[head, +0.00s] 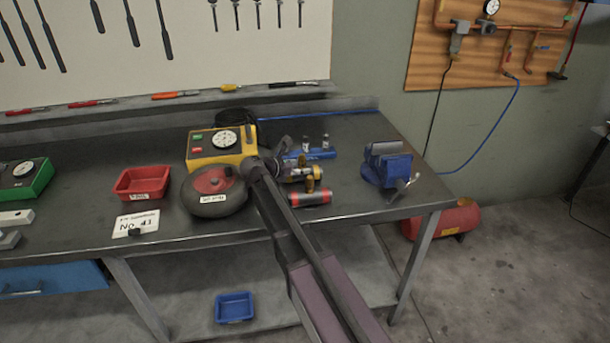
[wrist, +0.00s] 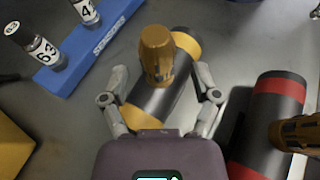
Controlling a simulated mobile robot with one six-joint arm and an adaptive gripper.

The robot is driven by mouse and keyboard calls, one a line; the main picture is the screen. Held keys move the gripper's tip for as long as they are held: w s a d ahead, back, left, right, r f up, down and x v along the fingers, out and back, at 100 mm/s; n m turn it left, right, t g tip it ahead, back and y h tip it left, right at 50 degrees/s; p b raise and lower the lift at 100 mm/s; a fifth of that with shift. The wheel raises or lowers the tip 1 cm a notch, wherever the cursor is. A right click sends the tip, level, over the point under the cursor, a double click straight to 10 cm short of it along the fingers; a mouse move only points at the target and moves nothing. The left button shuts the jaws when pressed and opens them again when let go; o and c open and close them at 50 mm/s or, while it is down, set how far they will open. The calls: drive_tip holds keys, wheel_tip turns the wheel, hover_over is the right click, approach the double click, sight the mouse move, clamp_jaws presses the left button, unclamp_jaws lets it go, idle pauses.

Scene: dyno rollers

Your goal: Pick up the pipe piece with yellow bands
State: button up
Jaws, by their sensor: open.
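The pipe piece with yellow bands (wrist: 163,100) lies on the bench in the middle of the wrist view. It is dark, with a yellow band near each end and a brown-orange stub standing up from its middle. In the head view it is small and partly covered by my arm (head: 300,176). My gripper (wrist: 160,76) is open, with one finger on each side of the piece. Whether the fingers touch it I cannot tell. Its lower end runs close to my gripper's palm. In the head view my gripper is hard to make out.
A pipe piece with red bands (wrist: 268,125) lies close by on the right. A blue rack (wrist: 88,45) with labelled vials stands at upper left. Near my arm are a black wheel (head: 213,192), a yellow gauge box (head: 205,158) and a blue vise (head: 388,168).

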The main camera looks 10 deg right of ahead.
clamp_jaws()
drive_tip(key=shift+r, duration=0.2)
idle(0.3)
wheel_tip(320, 180, up, 10)
drive_tip(key=p, duration=1)
drive_tip(key=shift+f, duration=0.2)
idle(0.4)
